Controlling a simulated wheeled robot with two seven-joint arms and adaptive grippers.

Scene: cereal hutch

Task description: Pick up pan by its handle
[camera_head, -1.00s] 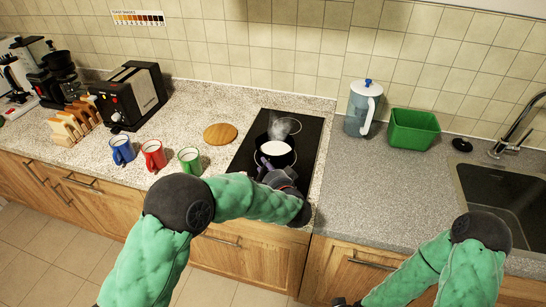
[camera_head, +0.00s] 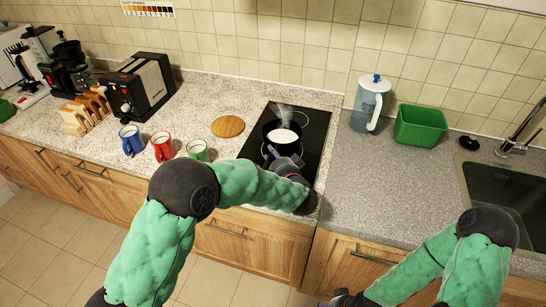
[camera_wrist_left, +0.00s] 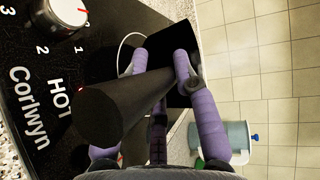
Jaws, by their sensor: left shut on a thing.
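The dark pan (camera_head: 270,131), with white steaming contents, is at the black cooktop (camera_head: 313,138) in the head view. I cannot tell whether it touches the cooktop. My left gripper (camera_head: 284,160) is at the pan's near side, shut on its handle. In the left wrist view the thick dark handle (camera_wrist_left: 108,112) points toward the camera, between the purple fingers of the left gripper (camera_wrist_left: 160,68). My right gripper (camera_head: 338,299) shows only in part at the bottom edge of the head view, away from the pan.
Blue (camera_head: 130,141), red (camera_head: 162,147) and green (camera_head: 197,150) mugs stand left of the cooktop. A round wooden board (camera_head: 228,126) lies behind them. A jug (camera_head: 367,104) and a green bin (camera_head: 420,127) stand to the right. The counter in front of them is clear.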

